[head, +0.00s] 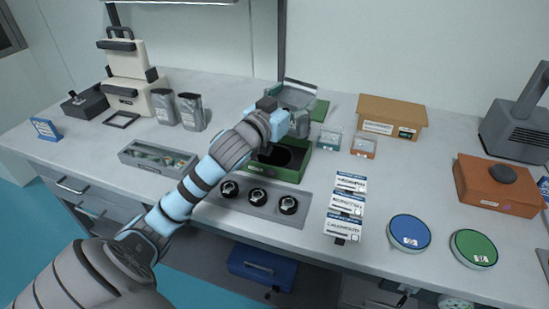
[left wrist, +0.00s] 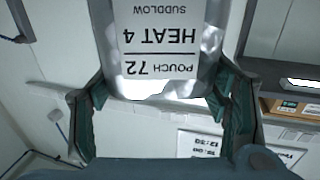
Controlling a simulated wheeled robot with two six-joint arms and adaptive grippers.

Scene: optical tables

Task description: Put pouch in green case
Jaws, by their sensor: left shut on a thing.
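The green case (head: 287,174) stands open on the table, with a dark inside and its green lid (head: 320,108) raised at the back. My left arm covers part of it. My left gripper (head: 299,108) is above the back of the case, shut on a silver pouch (head: 296,93). In the left wrist view the pouch (left wrist: 165,50) hangs between the two fingers (left wrist: 165,115), its white label reading "POUCH 72 HEAT 4" upside down. Two more grey pouches (head: 190,111) stand upright at the back left. My right gripper is not in view.
A grey tray (head: 238,198) with several black round knobs lies before the case. Label cards (head: 347,205) and small clear boxes (head: 363,147) are to its right. An orange-brown box (head: 391,113) stands behind. A grey parts tray (head: 158,158) is at left.

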